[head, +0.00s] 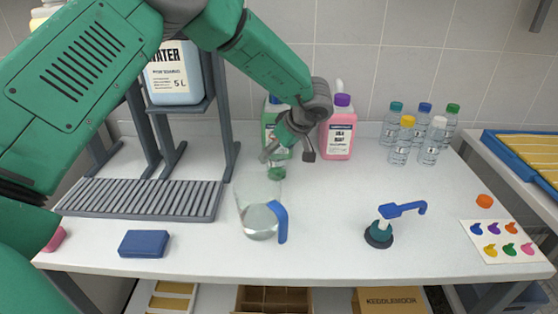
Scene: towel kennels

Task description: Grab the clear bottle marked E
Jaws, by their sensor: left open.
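Several clear bottles stand upright in a cluster at the back right of the white counter. They have a teal cap (396,106), a blue cap (424,107), a green cap (452,108), a yellow cap (407,121) and a white cap (438,122). Their labels are too small to read, so I cannot tell which is marked E. My left gripper (287,155) is open and empty, pointing down in front of the green and pink bottles, well to the left of the cluster. My right gripper is not in view.
A pink bottle (338,135) stands between my left gripper and the cluster. A green bottle (270,112) is partly hidden behind my arm.

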